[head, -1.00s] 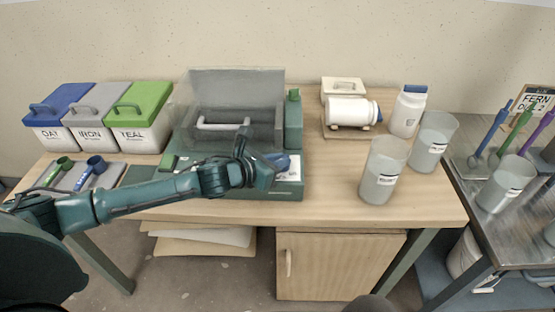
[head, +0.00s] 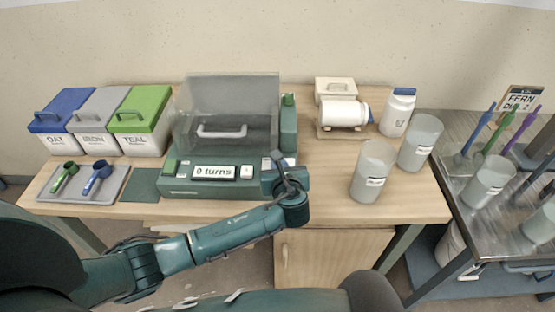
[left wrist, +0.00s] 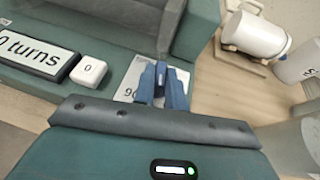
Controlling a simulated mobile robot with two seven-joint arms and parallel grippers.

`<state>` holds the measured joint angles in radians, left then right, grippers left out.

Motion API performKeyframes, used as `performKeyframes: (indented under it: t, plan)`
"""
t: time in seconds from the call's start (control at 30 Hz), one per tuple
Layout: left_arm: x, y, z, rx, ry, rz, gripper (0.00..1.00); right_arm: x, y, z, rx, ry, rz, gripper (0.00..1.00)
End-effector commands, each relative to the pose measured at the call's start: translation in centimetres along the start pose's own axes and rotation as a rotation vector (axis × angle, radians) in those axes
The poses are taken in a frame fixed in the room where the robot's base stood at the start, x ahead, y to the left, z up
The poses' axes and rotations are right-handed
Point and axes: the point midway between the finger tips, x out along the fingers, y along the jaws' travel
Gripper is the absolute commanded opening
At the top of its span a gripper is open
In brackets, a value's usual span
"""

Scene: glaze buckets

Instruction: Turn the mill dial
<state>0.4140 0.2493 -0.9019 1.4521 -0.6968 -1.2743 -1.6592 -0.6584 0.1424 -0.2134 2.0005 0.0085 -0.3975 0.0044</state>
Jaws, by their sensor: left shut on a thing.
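The mill (head: 180,186) is a green machine with a grey box under a clear cover on the table. Its front display (head: 213,172) reads "0 turns". The blue mill dial (left wrist: 161,72) is at the right end of the front panel, over a white marked plate (left wrist: 128,88) partly showing "90". My left gripper (left wrist: 162,88) is shut on the dial, with one finger on each side. In the head view my left gripper (head: 282,170) covers most of the dial. My right gripper is not in view.
A white button marked 0 (left wrist: 89,71) is next to the display. Lidded bins (head: 140,120) and a scoop tray (head: 115,187) stand left. A jar on a stand (head: 343,113), a white bottle (head: 397,112) and clear beakers (head: 373,172) stand right.

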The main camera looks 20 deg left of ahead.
Motion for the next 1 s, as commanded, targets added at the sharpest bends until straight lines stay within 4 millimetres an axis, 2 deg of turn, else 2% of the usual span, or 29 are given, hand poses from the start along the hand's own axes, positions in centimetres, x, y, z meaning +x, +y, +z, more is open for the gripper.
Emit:
performKeyframes:
  t: [0.13,0.5,1.0]
  plan:
    - [-0.1,-0.5,0.1,-0.055,0.003,0.131,0.00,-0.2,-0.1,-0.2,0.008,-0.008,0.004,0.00]
    - [0.2,-0.9,-0.1,-0.179,0.001,0.432,0.00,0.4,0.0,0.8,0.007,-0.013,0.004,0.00]
    - [0.5,-1.0,0.1,-0.267,0.000,0.646,0.00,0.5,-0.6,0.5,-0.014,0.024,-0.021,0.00]
